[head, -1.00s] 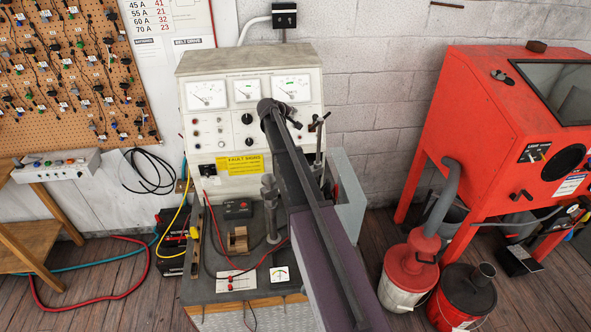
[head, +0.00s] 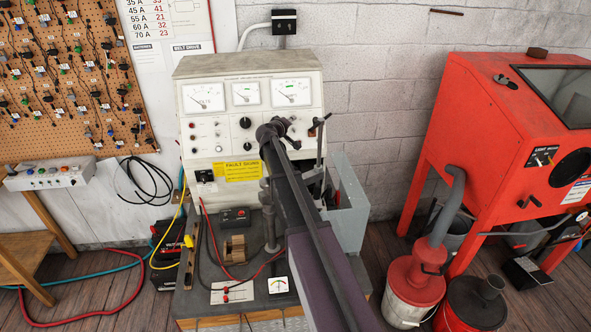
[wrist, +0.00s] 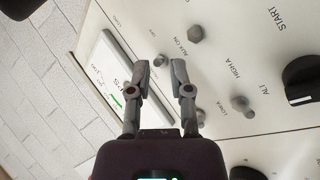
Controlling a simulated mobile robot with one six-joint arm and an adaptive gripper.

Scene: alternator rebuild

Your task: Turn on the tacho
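The test bench's cream panel (head: 215,150) carries meters, knobs, lamps and small switches. No label reading "tacho" is legible, so I cannot tell which control is the tacho's. In the wrist view the panel (wrist: 235,60) appears turned, with small toggles by "AUX ON" (wrist: 195,34) and "HIGH A / LOW A" (wrist: 242,105). A black knob (wrist: 302,80) sits under "START". My gripper (wrist: 161,75) is open and empty, its fingers over the panel beside a white meter (wrist: 110,85). In the head view my gripper (head: 277,130) is in front of the panel's right half, which the arm partly hides.
A vertical post with a black handle (head: 319,125) stands right of my gripper. A grey open box (head: 347,215) is at the bench's right. A battery (head: 166,245) with cables is at the left. The red cabinet (head: 480,110) and red-lidded drums (head: 415,280) stand further right.

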